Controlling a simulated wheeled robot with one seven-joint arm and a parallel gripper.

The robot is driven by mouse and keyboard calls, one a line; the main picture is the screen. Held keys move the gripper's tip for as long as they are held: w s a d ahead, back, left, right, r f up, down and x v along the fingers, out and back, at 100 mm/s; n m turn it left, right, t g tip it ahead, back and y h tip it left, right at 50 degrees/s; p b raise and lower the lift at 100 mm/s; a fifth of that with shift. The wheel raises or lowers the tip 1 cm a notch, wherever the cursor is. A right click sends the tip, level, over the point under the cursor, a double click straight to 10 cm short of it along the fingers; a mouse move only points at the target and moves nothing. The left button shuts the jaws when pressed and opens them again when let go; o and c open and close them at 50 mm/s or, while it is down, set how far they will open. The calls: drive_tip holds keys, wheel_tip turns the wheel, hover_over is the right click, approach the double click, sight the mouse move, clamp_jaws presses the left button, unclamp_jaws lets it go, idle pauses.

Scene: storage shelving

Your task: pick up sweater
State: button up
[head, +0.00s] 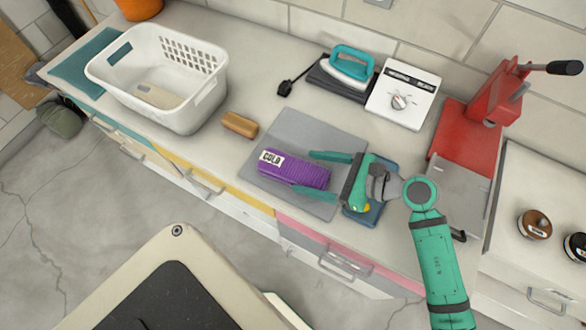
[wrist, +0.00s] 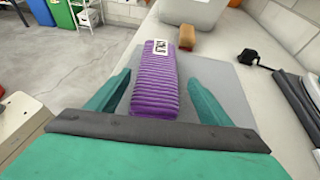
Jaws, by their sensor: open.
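The sweater is a folded purple ribbed bundle (head: 296,170) with a white label reading "COLD" at its left end. It lies on a grey mat (head: 338,145) on the counter. My gripper (head: 313,172) is open, with its teal fingers on either side of the sweater's right end. In the wrist view the sweater (wrist: 157,85) runs lengthwise between the two open fingers (wrist: 157,95), with a gap visible on each side. Whether the fingers are level with it or above it I cannot tell.
A white laundry basket (head: 208,100) stands to the left, with a brown block (head: 239,125) near it. A teal iron (head: 352,62), a white dial box (head: 400,94) and a red press (head: 470,135) stand behind and right. A blue item (head: 377,207) lies under my gripper.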

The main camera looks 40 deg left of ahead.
sight(293, 170)
drive_tip(key=shift+s+x, duration=0.2)
drive_tip(key=shift+x, duration=2.65)
drive_tip(key=shift+c, duration=0.2)
drive_tip(key=c, duration=1.3)
drive_tip(key=shift+o, duration=0.2)
drive_tip(key=shift+d, duration=0.1)
wheel_tip(293, 170, up, 18)
